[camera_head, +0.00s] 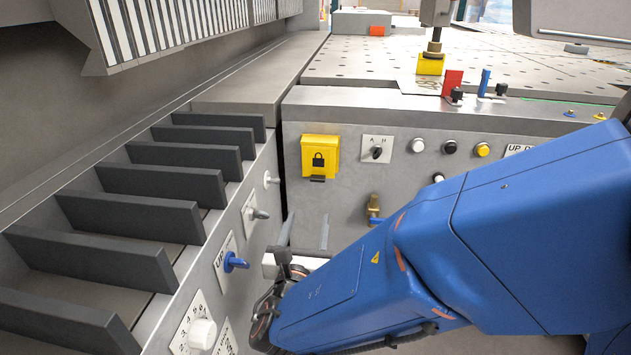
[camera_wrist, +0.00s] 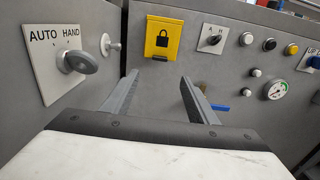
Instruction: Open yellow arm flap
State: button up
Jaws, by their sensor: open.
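The yellow flap (camera_head: 319,157) with a black padlock symbol is on the front of the grey machine panel, left of a black rotary switch. It hangs flat against the panel and looks closed, with a dark tab at its lower edge. The flap also shows in the wrist view (camera_wrist: 163,37), ahead of and above my fingers. My gripper (camera_wrist: 156,85) is open and empty, its two fingers apart and pointing at the panel below the flap. In the head view my gripper (camera_head: 305,225) is below and slightly left of the flap, with a gap to it.
Left of my gripper, the side panel carries an AUTO/HAND knob (camera_wrist: 80,62), a white knob (camera_wrist: 110,45) and a blue UP switch (camera_head: 235,262). Right of the flap are a black rotary switch (camera_head: 377,149), buttons, a gauge (camera_wrist: 275,90) and a brass valve (camera_head: 374,210).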

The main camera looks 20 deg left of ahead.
aim_at(317, 180)
jog(key=x, duration=1.7)
jog(key=shift+w, duration=0.2)
jog(key=shift+c, duration=0.3)
grip_shut()
jog(key=shift+s+d+r, duration=0.1)
